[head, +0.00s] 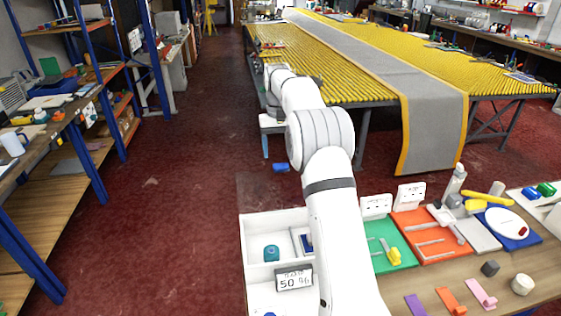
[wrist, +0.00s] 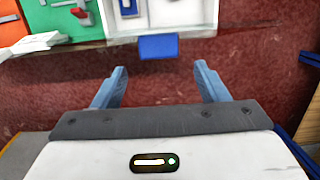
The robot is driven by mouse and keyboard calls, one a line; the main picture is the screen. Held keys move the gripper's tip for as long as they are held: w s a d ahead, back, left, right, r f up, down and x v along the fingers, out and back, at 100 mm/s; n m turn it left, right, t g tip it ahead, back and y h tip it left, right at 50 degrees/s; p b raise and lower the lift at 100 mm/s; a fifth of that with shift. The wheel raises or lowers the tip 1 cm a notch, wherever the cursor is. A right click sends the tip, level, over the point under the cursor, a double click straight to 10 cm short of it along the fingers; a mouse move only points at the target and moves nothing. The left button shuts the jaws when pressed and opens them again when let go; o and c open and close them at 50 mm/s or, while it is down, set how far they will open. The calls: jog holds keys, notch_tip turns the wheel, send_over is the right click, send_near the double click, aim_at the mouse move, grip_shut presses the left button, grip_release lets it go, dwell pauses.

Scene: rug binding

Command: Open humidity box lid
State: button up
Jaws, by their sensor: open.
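The humidity box (head: 262,219) is a white box with compartments at the near left of the table, with a "50 %" display (head: 294,279) on it. It also shows at the top of the wrist view (wrist: 190,30). A blue tab (wrist: 158,46) sits at its edge there. A small blue piece (head: 281,167) shows beyond the box in the head view; I cannot tell if it is the same tab. I cannot make out a lid panel clearly. My gripper (wrist: 159,70) is open and empty, its blue fingers apart on either side of the tab, short of it.
A green tray (head: 379,240) and an orange tray (head: 412,222) with tools lie right of the box. Colored strips lie at the table's front. A long yellow-slatted table (head: 345,85) with a grey rug (head: 432,130) stands behind. Red floor (head: 160,200) is free at left.

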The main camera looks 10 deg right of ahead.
jog(key=r, duration=0.2)
jog(key=shift+w+r, duration=0.2)
jog(key=shift+r, duration=0.2)
